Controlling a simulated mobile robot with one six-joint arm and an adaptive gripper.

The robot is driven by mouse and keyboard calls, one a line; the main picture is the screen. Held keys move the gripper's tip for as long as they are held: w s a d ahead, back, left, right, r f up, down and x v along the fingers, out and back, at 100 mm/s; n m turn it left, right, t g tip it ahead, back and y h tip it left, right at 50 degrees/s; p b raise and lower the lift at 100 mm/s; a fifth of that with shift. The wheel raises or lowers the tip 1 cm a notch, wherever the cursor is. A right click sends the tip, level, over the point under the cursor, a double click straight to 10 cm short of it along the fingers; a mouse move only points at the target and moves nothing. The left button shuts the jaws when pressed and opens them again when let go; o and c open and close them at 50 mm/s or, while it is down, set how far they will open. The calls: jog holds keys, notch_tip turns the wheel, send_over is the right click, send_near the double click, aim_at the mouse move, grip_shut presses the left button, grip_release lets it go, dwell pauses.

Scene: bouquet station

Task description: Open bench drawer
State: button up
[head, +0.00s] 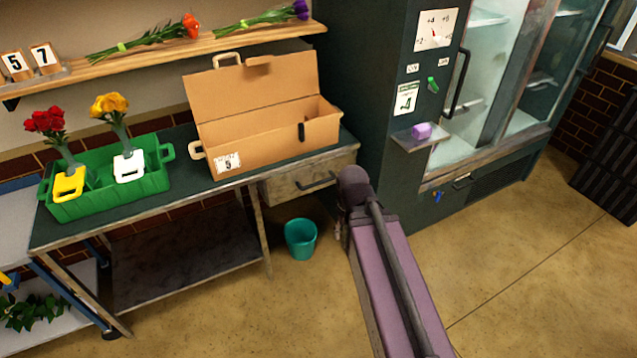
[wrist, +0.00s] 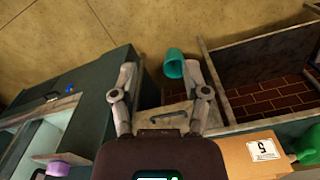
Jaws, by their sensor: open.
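The bench drawer (head: 285,190) sits under the right end of the green-topped bench (head: 185,205). It looks shut, with a dark bar handle (head: 318,182) on its worn front. In the wrist view the drawer front (wrist: 150,122) and its handle (wrist: 173,115) show between my fingers, just above the gripper body. My gripper (wrist: 160,70) is open and empty, its two fingers spread wide. I cannot tell its exact distance from the handle; no contact shows. In the head view my arm mostly hides the gripper.
An open cardboard box (head: 265,150) and a green crate (head: 110,195) with flower vases stand on the bench. A teal bucket (head: 300,238) is on the floor below the drawer. A dark green cooler (head: 385,110) with a small shelf (head: 415,142) stands close on the right.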

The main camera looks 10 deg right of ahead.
jog(key=shift+f, duration=0.1)
jog(key=m+t+y+b, duration=0.5)
jog(key=m+t+b, duration=0.95)
jog(key=b, duration=2.25)
send_near(317, 184)
jog(key=f+v, duration=0.1)
jog(key=v, duration=0.2)
jog(key=shift+d+r+p, duration=0.1)
jog(key=shift+d+p, duration=0.05)
jog(key=shift+p, duration=0.15)
jog(key=b+x, duration=0.2)
jog(key=x, duration=1.1)
jog(key=shift+w+r+b, duration=0.1)
jog(key=shift+w+b, duration=0.3)
